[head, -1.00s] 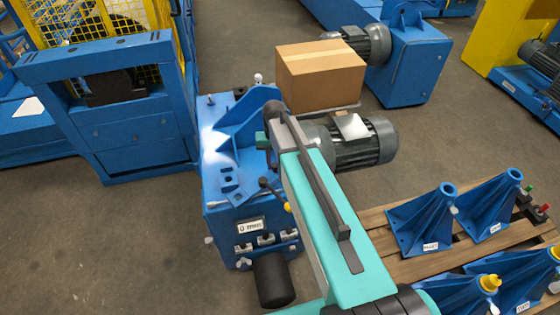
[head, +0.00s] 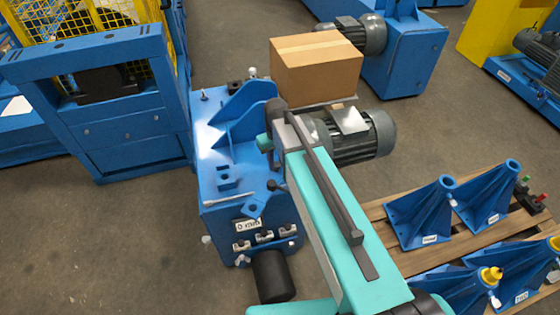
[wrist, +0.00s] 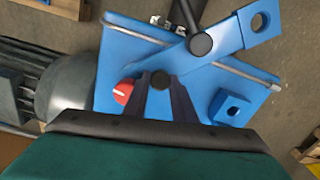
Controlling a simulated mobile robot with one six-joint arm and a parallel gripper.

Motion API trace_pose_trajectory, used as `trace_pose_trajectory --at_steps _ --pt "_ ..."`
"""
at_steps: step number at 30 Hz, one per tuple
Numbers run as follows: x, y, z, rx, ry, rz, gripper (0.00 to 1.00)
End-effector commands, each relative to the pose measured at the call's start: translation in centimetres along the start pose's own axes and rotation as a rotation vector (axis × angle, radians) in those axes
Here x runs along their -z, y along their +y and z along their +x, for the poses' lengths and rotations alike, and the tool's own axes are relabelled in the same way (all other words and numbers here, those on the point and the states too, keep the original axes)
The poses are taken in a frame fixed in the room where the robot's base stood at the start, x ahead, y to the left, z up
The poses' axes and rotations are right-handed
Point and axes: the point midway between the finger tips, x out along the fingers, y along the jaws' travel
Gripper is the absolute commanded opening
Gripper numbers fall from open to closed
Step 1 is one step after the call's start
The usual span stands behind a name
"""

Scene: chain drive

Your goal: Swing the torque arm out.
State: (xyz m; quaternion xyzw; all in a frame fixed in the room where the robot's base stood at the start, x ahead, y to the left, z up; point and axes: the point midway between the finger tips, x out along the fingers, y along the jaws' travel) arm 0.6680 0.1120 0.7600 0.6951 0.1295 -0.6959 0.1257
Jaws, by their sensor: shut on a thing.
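My gripper (wrist: 168,92) is shut on a dark round-topped grip (wrist: 160,80) over the blue gearbox top in the wrist view. A blue arm with a holed end (wrist: 258,22), apparently the torque arm, reaches to the upper right there, past a large black round knob (wrist: 201,43). In the head view a blue tab (head: 254,209), likely its end, sticks out at the front edge of the blue gearbox (head: 222,215). My teal wrist and forearm hide my fingertips and most of the arm in the head view.
A red knob (wrist: 123,92) sits beside my fingers. A blue block with a hole (wrist: 232,108) stands at right. A pallet (head: 385,240) holds several blue brackets. The floor at left is clear.

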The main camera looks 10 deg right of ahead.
Motion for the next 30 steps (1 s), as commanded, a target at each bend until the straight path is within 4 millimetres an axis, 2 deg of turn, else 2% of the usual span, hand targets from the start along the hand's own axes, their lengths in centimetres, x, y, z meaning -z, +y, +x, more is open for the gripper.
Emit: trace_pose_trajectory --at_steps 12,13,14,25,30 --pt "0.3 -0.6 -0.1 -0.013 0.001 -0.018 0.0" --pt "0.3 -0.7 -0.1 -0.013 0.001 -0.019 0.27" --pt "0.3 -0.7 -0.1 -0.013 0.001 -0.019 0.32" --pt "0.3 -1.1 -0.1 -0.009 0.0 -0.023 0.32" --pt "0.3 -1.1 -0.8 -0.008 0.002 -0.023 0.32"
